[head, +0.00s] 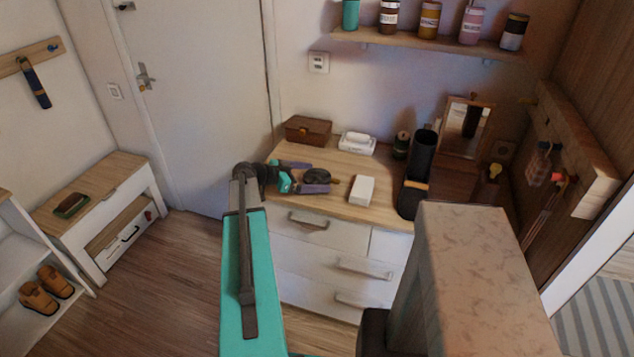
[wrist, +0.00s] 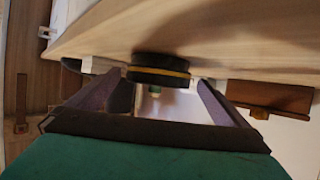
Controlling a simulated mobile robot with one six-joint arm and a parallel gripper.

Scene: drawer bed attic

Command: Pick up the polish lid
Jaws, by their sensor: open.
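The polish lid (head: 317,173) shows as a dark round top on the dresser, close to my fingertips. In the wrist view, which looks upside down, a dark round tin (wrist: 160,60) with a yellow line stands between the fingers. The thin dark band past that line appears to be its lid (wrist: 158,77). My gripper (head: 306,176) is open, its two purple fingers spread either side of the tin, also in the wrist view (wrist: 160,90). I cannot tell whether either finger touches it.
On the dresser (head: 350,209) stand a brown box (head: 307,130), a white wipes box (head: 357,143), a white block (head: 361,190), a black cylinder (head: 422,158) and a mirror (head: 467,127). The bottle shelf (head: 420,46) is above. Floor at left is clear.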

